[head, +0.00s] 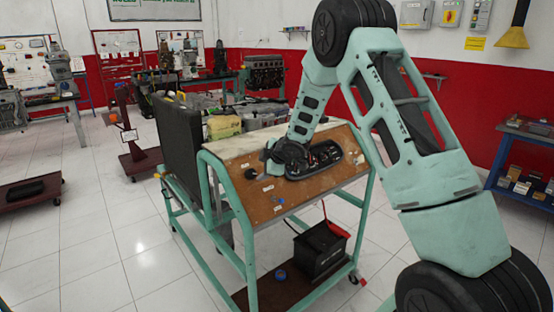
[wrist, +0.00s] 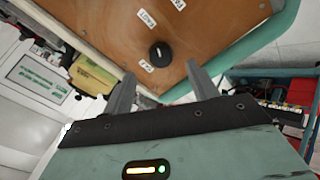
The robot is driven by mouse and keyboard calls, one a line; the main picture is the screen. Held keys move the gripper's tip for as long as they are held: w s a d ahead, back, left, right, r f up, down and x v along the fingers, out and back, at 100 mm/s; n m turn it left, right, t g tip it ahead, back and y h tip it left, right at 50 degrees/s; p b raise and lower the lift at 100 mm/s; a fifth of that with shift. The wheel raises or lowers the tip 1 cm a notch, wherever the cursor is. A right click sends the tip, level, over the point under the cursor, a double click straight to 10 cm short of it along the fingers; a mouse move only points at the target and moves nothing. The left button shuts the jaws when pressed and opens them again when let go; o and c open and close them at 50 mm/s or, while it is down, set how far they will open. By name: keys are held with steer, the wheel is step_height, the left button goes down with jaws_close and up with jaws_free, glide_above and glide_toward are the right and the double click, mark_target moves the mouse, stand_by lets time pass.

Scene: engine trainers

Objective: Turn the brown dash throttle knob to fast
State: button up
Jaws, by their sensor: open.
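The brown dash panel (head: 290,188) slopes on the front of a mint-green engine stand. A round black knob with a white pointer line (wrist: 160,54) sits on it in the wrist view, with small white labels (wrist: 147,17) around it, too blurred to read surely. The pointer line runs roughly up and down in that view. In the head view a dark knob (head: 250,173) shows at the panel's upper left. My gripper (wrist: 160,72) is open and empty, its two fingers apart, with the knob beyond and between the tips. It appears clear of the knob.
The oval gauge cluster (head: 325,158) is partly hidden by my arm. A blue knob (head: 279,203) sits lower on the panel. A black battery (head: 320,250) stands on the stand's lower shelf. The black radiator (head: 181,145) rises at left. White floor is open in front.

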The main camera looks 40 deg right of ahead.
steer(key=v, duration=1)
steer(key=shift+s+r, duration=0.25)
steer(key=shift+a, duration=0.15)
steer(key=s+a+m+g, duration=0.2)
steer(key=s+a, duration=0.3)
steer(key=a, duration=0.5)
steer(key=s+a+m+g, duration=0.1)
steer(key=s+a, duration=0.4)
steer(key=a, duration=0.6)
steer(key=s+a+g, duration=0.3)
steer(key=s+a, duration=0.3)
steer(key=s, duration=0.7)
steer(key=s+a+m+g, duration=0.1)
steer(key=s+a+g, duration=0.2)
steer(key=s, duration=1.1)
steer(key=a, duration=0.2)
steer(key=shift+a+f+m+g, duration=0.15)
steer(key=shift+a+m+g, duration=0.15)
steer(key=shift+a+g, duration=0.1)
